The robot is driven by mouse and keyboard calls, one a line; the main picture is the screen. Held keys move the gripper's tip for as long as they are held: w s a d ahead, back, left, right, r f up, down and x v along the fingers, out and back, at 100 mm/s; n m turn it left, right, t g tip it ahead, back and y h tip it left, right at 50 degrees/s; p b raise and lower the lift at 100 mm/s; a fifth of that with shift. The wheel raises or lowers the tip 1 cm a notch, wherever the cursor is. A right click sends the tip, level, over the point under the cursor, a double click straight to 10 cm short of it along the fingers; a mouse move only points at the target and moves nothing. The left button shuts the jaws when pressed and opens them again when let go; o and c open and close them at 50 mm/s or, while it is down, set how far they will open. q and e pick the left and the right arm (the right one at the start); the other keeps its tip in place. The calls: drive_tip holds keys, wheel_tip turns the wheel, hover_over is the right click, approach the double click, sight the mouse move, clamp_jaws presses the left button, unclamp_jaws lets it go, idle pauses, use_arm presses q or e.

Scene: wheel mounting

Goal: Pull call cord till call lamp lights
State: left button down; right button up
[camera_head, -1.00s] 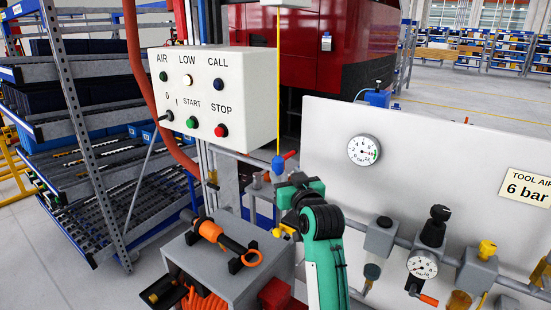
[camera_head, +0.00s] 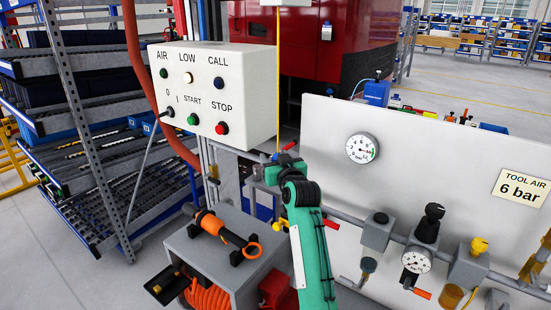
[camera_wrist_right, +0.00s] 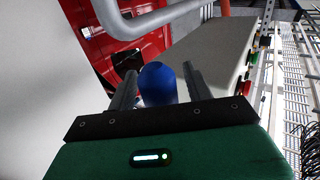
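The yellow call cord (camera_head: 278,95) hangs from a white housing (camera_head: 285,3) at the top of the head view. Its blue handle (camera_wrist_right: 158,84) shows in the right wrist view between my right gripper's two fingers, with a narrow gap visible on its right side. In the head view my right gripper (camera_head: 268,172) is at the cord's lower end and largely hides the handle. The right gripper looks open around the handle. The call lamp (camera_head: 219,84) on the white control box (camera_head: 255,90) is dark blue and unlit. My left gripper is not in view.
The LOW lamp (camera_head: 188,78) glows; the AIR lamp (camera_head: 164,73) is dark. A grey cabinet (camera_head: 205,265) with an orange tool (camera_head: 212,224) stands below. A white board (camera_head: 410,150) with a gauge (camera_head: 362,148) and an air line lies to the right.

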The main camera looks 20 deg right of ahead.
clamp_jaws()
wheel_tip(320, 180, down, 4)
drive_tip(key=shift+r+b, duration=0.2)
drive_tip(key=shift+b, duration=0.6)
drive_tip(key=shift+o, duration=0.2)
unclamp_jaws()
drive_tip(key=s+b, duration=0.4)
drive_tip(key=s, duration=0.9)
drive_tip(key=shift+s+d+b, duration=0.25)
drive_tip(key=shift+s+b, duration=0.15)
drive_tip(key=shift+f, duration=0.1)
